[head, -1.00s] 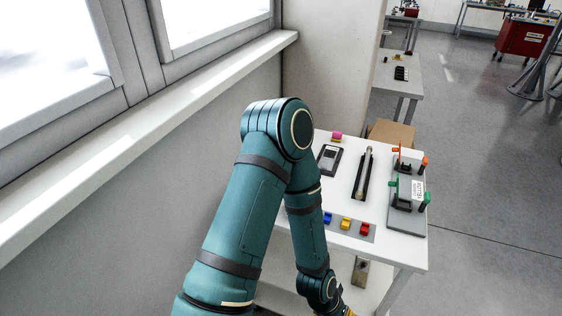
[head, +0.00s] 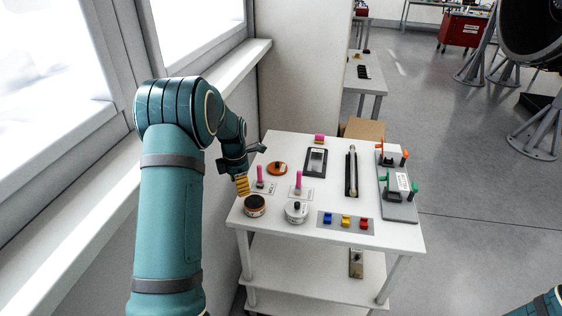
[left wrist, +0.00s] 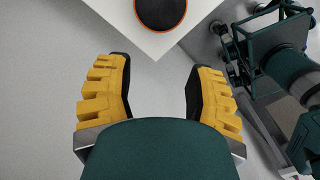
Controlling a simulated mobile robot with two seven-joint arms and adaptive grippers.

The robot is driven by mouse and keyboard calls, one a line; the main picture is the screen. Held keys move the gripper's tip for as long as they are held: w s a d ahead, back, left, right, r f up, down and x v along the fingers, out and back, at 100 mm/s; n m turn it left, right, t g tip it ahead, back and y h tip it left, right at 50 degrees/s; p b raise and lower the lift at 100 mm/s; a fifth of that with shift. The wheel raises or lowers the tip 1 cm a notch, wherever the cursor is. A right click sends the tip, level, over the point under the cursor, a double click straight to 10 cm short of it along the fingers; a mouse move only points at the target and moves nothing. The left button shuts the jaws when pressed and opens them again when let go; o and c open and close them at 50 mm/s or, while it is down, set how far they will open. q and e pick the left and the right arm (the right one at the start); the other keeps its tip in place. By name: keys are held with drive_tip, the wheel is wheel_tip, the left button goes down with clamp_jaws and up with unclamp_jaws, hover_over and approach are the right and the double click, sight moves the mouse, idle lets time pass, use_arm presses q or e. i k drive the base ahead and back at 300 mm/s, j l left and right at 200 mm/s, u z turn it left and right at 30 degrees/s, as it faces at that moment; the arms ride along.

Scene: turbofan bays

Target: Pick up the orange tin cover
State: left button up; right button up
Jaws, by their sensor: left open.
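The orange tin cover (head: 277,168), a flat orange disc with a dark knob, lies on the white table toward its back left. My left gripper (head: 243,185) has yellow fingers and hovers near the table's left edge, left of and nearer than the cover, apart from it. In the left wrist view the gripper (left wrist: 157,80) is open with nothing between its fingers. An open tin (head: 255,206) with dark contents and an orange rim stands at the table's front left corner. A round dark top with an orange rim, apparently this tin (left wrist: 160,10), shows ahead of the fingers. My right gripper is out of view.
A pink-handled tool (head: 260,176) stands between gripper and cover, another (head: 298,184) to its right. A white tin (head: 296,212) is in front. Coloured blocks (head: 346,221), a black tray (head: 316,160) and a grey fixture (head: 398,196) lie rightward. The window wall is left.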

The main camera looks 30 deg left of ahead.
sight(276, 169)
drive_tip(key=i, duration=0.85)
